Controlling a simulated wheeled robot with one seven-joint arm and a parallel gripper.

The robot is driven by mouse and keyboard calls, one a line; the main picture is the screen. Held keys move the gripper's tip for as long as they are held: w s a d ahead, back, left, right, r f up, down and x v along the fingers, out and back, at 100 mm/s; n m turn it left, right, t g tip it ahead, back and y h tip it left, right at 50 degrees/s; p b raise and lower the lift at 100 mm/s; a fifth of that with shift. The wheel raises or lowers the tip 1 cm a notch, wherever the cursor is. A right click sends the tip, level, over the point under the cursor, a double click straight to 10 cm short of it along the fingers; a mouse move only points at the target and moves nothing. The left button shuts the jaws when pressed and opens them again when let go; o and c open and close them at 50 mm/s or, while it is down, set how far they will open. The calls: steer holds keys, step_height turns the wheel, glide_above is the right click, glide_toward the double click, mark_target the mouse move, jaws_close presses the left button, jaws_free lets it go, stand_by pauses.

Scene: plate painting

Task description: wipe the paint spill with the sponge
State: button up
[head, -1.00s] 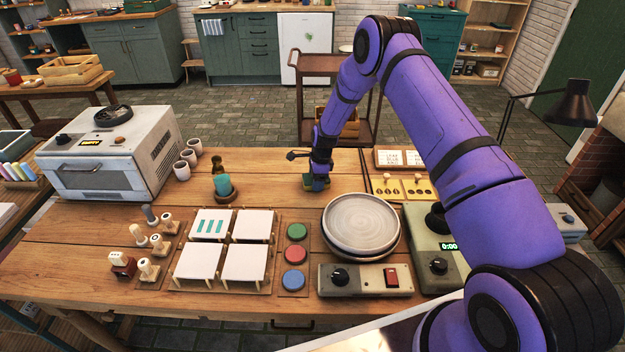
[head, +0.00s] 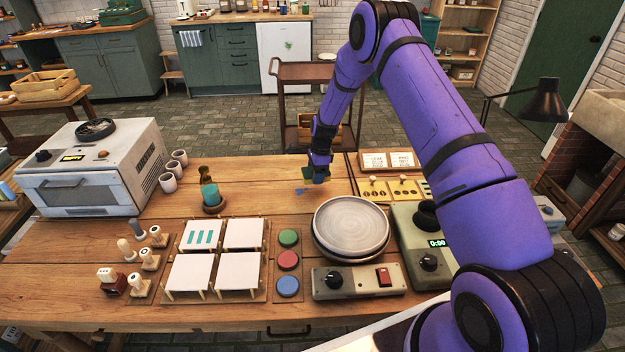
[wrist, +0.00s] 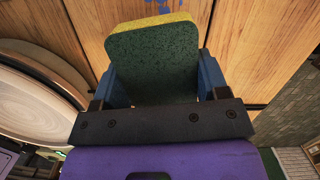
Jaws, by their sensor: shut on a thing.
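My gripper (head: 317,172) is shut on the sponge (wrist: 155,60), a dark green block with a yellow layer. In the wrist view it sits between the two blue fingers. In the head view the sponge is small and partly hidden by my gripper. The blue paint spill (head: 301,191) shows as a small mark on the wooden table, just left of and nearer than my gripper. In the wrist view the spill (wrist: 165,10) shows as blue marks at the top edge, beyond the sponge. I cannot tell whether the sponge touches the table.
The round plate (head: 351,225) on its wheel stands nearer, to the right. A bottle with a blue-green body (head: 211,192) stands left, behind white tiles (head: 245,232). Bare table (head: 262,178) lies left of my gripper.

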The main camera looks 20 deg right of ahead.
steer(key=shift+r, duration=1.3)
